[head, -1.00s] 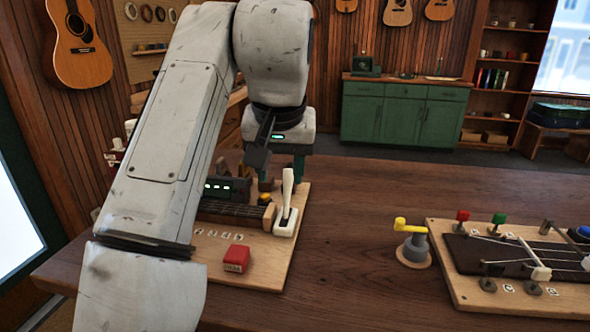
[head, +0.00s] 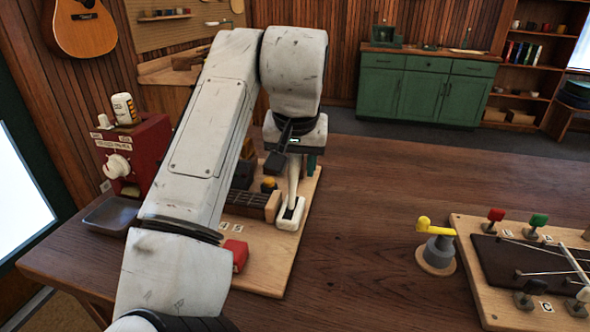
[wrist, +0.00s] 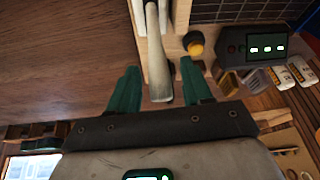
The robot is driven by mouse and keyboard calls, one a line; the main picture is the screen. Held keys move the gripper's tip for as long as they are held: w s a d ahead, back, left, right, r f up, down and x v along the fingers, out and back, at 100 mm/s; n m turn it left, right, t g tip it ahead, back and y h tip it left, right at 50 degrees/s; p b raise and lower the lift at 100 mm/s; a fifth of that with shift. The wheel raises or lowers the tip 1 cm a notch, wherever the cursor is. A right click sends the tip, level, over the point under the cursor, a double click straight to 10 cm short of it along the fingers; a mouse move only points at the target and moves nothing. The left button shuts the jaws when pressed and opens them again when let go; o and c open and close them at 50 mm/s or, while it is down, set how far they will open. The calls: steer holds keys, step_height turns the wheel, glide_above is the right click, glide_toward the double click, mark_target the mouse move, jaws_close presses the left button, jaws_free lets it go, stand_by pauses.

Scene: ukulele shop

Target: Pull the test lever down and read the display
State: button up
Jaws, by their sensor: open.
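The cream test lever (head: 293,187) stands roughly upright in its white base (head: 289,213) on a wooden board (head: 265,281). In the wrist view the lever (wrist: 157,62) lies between the two green fingers of my gripper (wrist: 159,67), with gaps on both sides. My gripper is open and not clamped on it. In the head view my wrist hides most of the fingers. The display (wrist: 266,48) shows in the wrist view as a dark box with several lit green-white marks, too small to read. In the head view my arm partly covers the display box.
A yellow knob (wrist: 194,43) sits close beside the lever. A red block (head: 237,254) is on the board's front. A red machine (head: 146,150) and grey tray (head: 110,215) stand left. A yellow-handled crank (head: 436,246) and a second board (head: 470,275) are right; table between is clear.

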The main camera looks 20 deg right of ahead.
steer(key=shift+x, duration=1.2)
steer(key=shift+c, duration=0.3)
jaws_close()
